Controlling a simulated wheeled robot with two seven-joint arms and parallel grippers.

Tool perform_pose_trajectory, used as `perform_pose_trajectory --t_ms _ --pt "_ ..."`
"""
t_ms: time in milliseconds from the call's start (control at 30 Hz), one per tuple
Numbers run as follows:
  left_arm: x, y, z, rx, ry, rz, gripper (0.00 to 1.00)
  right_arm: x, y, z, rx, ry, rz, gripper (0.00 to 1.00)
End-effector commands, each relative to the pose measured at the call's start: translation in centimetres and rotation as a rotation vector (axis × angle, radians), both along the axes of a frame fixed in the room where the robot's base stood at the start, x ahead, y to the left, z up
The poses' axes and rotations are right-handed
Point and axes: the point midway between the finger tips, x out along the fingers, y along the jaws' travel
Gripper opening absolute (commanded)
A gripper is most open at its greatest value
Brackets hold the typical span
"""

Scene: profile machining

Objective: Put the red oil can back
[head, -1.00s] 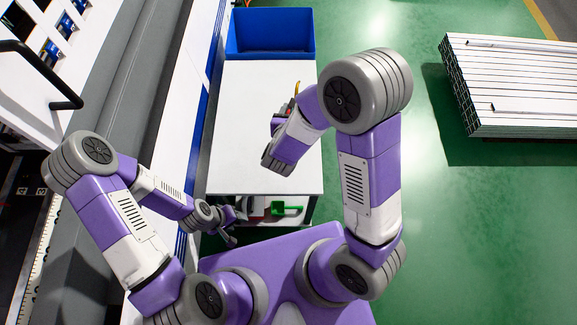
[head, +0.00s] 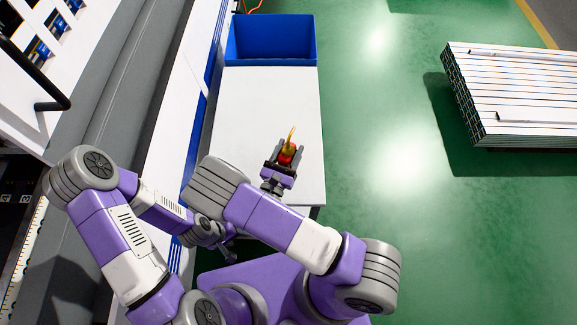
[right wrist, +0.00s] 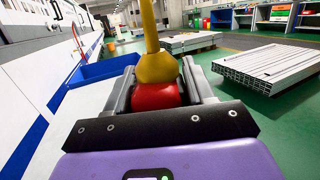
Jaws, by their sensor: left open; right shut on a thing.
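The red oil can (head: 288,155) has a red body and a yellow top with a thin yellow spout. My right gripper (head: 289,152) is shut on it over the white table (head: 245,115). The spout points up and toward the table's far end. In the right wrist view the red body (right wrist: 156,96) sits between the two grey fingers (right wrist: 158,90), with the yellow spout rising above. I cannot tell whether the can touches the table. My left gripper (head: 229,250) is open and empty, low beside the table's near left corner.
An open blue bin (head: 270,57) stands at the table's far end. A grey and white machine (head: 120,100) runs along the left. A stack of metal profiles (head: 515,95) lies on the green floor at right. The table's top is otherwise clear where visible.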

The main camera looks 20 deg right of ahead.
Motion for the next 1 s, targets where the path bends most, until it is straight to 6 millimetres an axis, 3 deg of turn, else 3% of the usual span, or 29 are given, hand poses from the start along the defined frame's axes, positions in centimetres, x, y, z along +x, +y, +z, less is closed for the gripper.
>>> perform_pose_trajectory --t_ms 33,267,467,867,900,1000 --pt "0.0 0.0 -0.4 0.000 0.000 0.000 0.51 0.0 0.0 -1.1 -0.002 -0.001 -0.001 0.42" --pt "0.0 0.0 -0.9 0.000 0.000 0.000 0.51 0.0 0.0 -2.8 0.000 -0.001 -0.002 0.42" --pt "0.0 0.0 -1.8 0.000 0.000 0.000 0.51 0.0 -0.1 -5.7 -0.001 0.002 -0.002 0.42" --pt "0.0 0.0 -2.1 0.000 0.000 0.000 0.51 0.0 0.0 -6.3 0.000 0.000 -0.002 0.42" --pt "0.0 0.0 -2.0 0.000 0.000 0.000 0.51 0.0 0.0 -6.3 0.001 0.001 -0.002 0.58" --pt "0.0 0.0 -2.0 0.000 0.000 0.000 0.51 0.0 0.0 -6.2 0.001 0.001 -0.002 0.73"
